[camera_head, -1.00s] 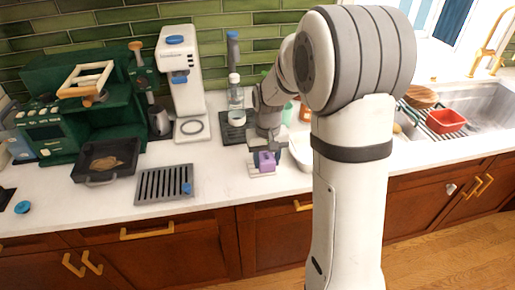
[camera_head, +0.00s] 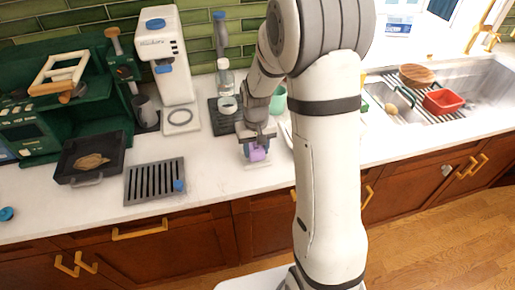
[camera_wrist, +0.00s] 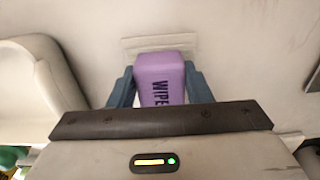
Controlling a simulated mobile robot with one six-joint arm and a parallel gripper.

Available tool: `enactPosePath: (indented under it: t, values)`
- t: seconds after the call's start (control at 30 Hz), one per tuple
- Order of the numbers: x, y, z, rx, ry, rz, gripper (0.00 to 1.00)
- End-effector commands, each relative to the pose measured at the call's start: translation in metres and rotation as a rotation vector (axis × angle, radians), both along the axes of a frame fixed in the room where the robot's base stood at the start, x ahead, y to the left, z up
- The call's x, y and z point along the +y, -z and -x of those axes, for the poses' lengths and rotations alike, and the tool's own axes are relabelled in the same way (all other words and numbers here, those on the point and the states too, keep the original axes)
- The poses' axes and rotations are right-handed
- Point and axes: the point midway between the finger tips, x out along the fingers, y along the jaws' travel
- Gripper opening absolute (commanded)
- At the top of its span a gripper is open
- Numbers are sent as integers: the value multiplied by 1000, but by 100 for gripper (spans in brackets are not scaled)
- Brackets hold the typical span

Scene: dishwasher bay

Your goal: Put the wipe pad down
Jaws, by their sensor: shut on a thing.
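The wipe pad is a purple block marked "WIPE" (camera_wrist: 160,80). It sits between the two blue fingers of my gripper (camera_wrist: 160,92) in the wrist view. My gripper is shut on the pad. A pale flat rectangle (camera_wrist: 131,46) lies on the counter just beyond the pad. I cannot tell whether the pad touches the counter.
A dark slotted grate (camera_head: 155,182) with a blue knob lies left of my gripper. A black tray (camera_head: 90,157) is farther left. A sink with a red container (camera_head: 444,101) is at the right. Counter between grate and gripper is clear.

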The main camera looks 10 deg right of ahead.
Motion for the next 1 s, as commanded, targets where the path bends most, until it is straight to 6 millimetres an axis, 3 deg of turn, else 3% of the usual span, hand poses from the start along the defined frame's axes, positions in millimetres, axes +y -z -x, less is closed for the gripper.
enactPosePath:
  t: [0.43, 0.47, 0.5, 0.73, 1.0]
  values:
    - [-1, 12, 0, -1, 1, 0, 19]
    - [-1, 12, 0, -1, 1, 0, 46]
    - [-1, 11, 0, -1, 1, 0, 49]
    - [-1, 11, 0, -1, 2, 0, 67]
    - [-1, 8, 0, -1, 2, 0, 67]
